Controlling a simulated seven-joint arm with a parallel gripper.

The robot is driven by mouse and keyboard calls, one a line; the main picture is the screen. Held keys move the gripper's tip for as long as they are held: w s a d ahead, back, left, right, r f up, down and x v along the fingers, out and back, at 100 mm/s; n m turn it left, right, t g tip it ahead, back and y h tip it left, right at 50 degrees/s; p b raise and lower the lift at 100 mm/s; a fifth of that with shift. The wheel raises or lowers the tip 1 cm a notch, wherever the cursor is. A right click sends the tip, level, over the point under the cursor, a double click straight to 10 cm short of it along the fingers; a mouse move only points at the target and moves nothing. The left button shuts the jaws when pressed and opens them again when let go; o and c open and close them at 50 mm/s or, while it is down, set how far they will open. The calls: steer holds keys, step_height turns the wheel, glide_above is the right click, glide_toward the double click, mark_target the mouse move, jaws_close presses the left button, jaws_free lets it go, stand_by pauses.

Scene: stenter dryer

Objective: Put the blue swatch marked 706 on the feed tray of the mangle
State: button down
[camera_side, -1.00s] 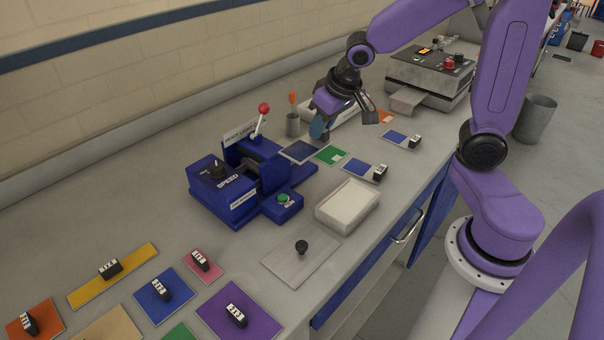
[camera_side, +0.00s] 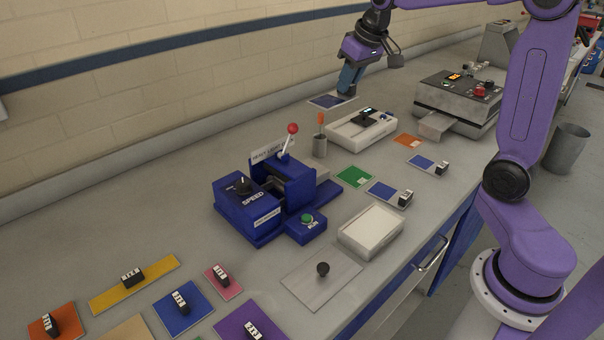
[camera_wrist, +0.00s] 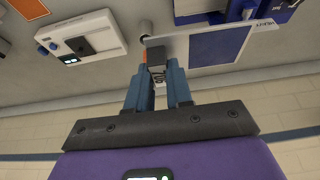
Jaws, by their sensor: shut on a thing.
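My gripper (camera_side: 347,92) is shut on the dark handle of a blue swatch (camera_side: 326,101), up near the back wall. In the wrist view the fingers (camera_wrist: 157,80) pinch the dark handle (camera_wrist: 156,52), and the swatch (camera_wrist: 222,47) extends right with a pale border. Its number cannot be read. The mangle (camera_side: 265,200) is a blue machine with a speed knob and a red-tipped lever, nearer the side camera than my gripper. A flat blue plate (camera_side: 327,194), perhaps its feed tray, shows at its right side and is partly hidden by the machine.
A white scale-like device (camera_side: 360,130) and a cup (camera_side: 319,146) stand between my gripper and the mangle. A grey machine (camera_side: 458,103) stands at the right. A white tray (camera_side: 370,231) and several swatches with handles lie on the bench, including blue ones (camera_side: 183,308).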

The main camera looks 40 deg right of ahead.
steer(key=w+d, duration=0.4)
steer(key=d, duration=0.4)
glide_above(311, 165)
steer(key=s+d, duration=0.2)
step_height(311, 165, down, 18)
steer(key=shift+w+a+f, duration=0.15)
steer(key=shift+a+f, duration=0.55)
steer(key=shift+a, duration=0.25)
steer(key=shift+f, duration=0.15)
steer(key=c, duration=1)
jaws_free()
